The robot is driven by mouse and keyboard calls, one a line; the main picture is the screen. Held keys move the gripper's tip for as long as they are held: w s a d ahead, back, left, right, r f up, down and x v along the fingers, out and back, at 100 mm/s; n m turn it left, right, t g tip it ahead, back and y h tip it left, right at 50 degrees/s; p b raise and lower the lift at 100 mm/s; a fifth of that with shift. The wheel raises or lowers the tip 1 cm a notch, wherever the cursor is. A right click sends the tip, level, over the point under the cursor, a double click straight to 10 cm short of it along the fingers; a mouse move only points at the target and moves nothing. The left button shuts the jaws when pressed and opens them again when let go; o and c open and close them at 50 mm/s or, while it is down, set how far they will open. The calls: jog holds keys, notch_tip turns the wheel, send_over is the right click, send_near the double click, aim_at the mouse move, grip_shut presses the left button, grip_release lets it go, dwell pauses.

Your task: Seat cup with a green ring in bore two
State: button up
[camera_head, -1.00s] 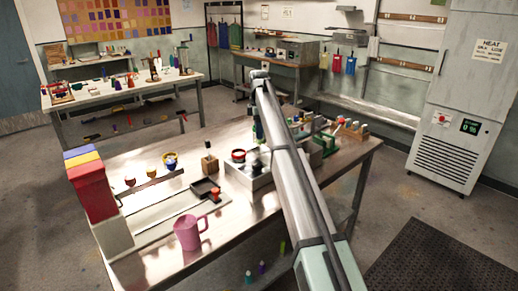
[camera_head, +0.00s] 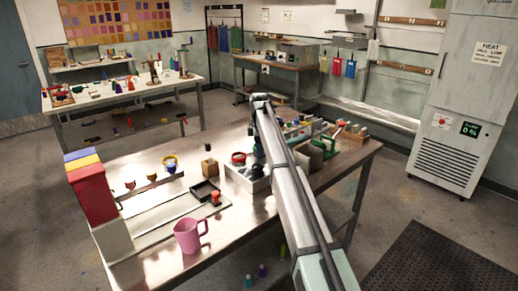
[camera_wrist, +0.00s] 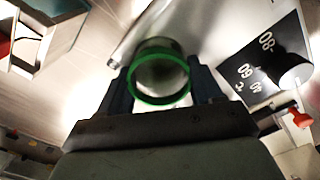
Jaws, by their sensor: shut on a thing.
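The cup with the green ring (camera_wrist: 158,100) sits between my gripper's two dark fingers in the wrist view. My gripper (camera_wrist: 163,86) is shut on it, and the ring faces the camera. In the head view my arm hides the gripper and this cup. A narrow rail (camera_head: 152,185) on the near bench carries small pieces; I cannot make out numbered bores there.
On the near bench stand a pink jug (camera_head: 188,236), a red, yellow and blue stack (camera_head: 90,195), a black tray (camera_head: 204,190), a wooden block (camera_head: 209,169) and a pale crate (camera_head: 247,180). A black scale card (camera_wrist: 262,66) shows in the wrist view.

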jog(key=shift+f, duration=0.35)
jog(key=shift+s+f, duration=0.15)
jog(key=shift+f, duration=0.2)
jog(key=o, duration=1.2)
jog(key=shift+s+d, duration=0.1)
jog(key=shift+s+f, duration=0.1)
jog(key=r, duration=1.3)
jog(key=shift+w+r, duration=0.35)
